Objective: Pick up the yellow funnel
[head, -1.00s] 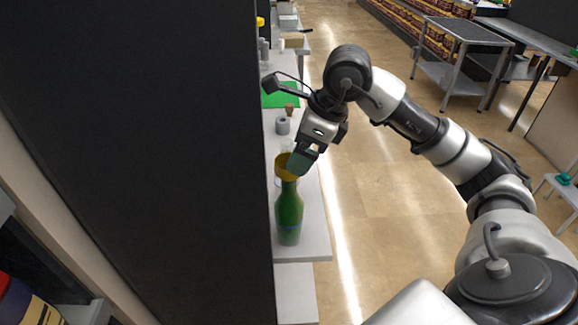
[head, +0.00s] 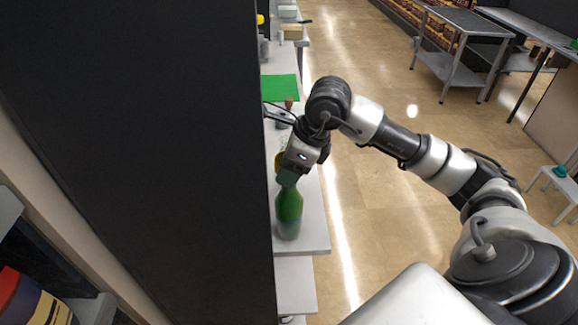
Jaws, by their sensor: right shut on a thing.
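The yellow funnel (head: 279,160) is mostly hidden behind my right gripper, and only a thin yellow edge shows. It is at the mouth of a green bottle (head: 289,212) that stands upright on the white shelf. My right gripper (head: 287,176) points down at the bottle's top and is shut on the funnel. Whether the funnel's stem is still inside the bottle neck cannot be told. My left gripper is not in view.
A large dark panel (head: 140,130) blocks the left and borders the shelf (head: 312,225). A green mat (head: 281,88) lies further back. A grey cart (head: 462,30) and a small white stool (head: 556,183) stand right, with open floor between.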

